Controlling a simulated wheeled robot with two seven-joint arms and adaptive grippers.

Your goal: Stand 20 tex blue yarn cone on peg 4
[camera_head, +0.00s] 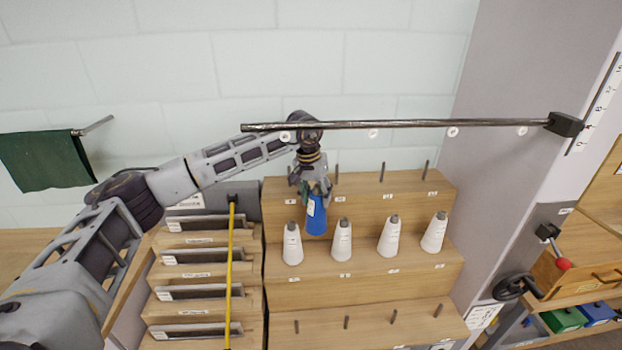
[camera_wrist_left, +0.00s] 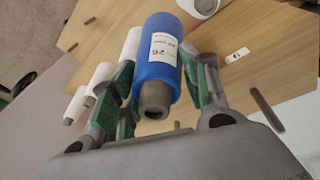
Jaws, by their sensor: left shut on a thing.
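The blue yarn cone (camera_head: 316,220) hangs in my left gripper (camera_head: 316,194), in front of the upper tier and just above and behind the two left white cones. In the left wrist view the blue cone (camera_wrist_left: 160,62) sits between the green finger pads, its grey tip toward the camera, with a white label on its side. The top tier of the wooden peg rack (camera_head: 360,193) has bare pegs, including a middle one (camera_head: 382,172) and a right one (camera_head: 426,170). The gripper partly hides its left end. Peg labels are too small to read. My right gripper is not in view.
White cones stand on the middle tier, one at the left (camera_head: 292,246) and one at the right (camera_head: 434,234). The bottom tier has bare pegs (camera_head: 346,322). A dark horizontal bar (camera_head: 420,123) crosses above the rack. A yellow rod (camera_head: 230,275) stands left.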

